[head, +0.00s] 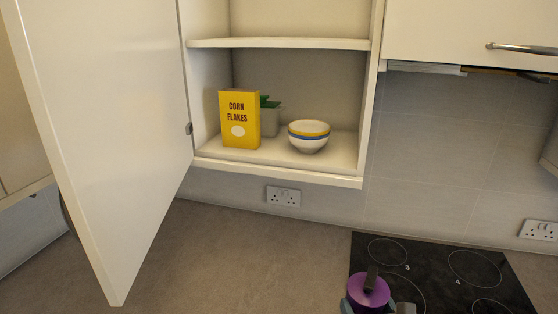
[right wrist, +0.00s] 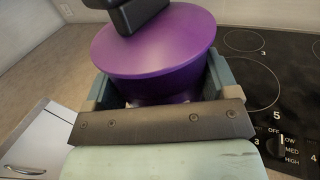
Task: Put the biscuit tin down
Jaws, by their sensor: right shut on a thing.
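The biscuit tin appears to be the round purple lidded vessel (head: 370,293) at the bottom of the head view, over the left front of the hob. A dark knob or handle stands on its lid. My right gripper (head: 377,306) is shut on it, with a blue-grey finger on either side. In the right wrist view the purple tin (right wrist: 160,45) sits between the fingers of my right gripper (right wrist: 160,88). Its underside is hidden, so I cannot tell whether it touches the surface below. My left gripper is not in view.
A black hob (head: 440,262) lies at right, with bare worktop (head: 240,255) to its left. Above, an open cabinet (head: 275,178) holds a yellow corn flakes box (head: 240,120), a striped bowl (head: 309,137) and a green-topped pot (head: 270,118). Its white door (head: 110,130) swings out at left.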

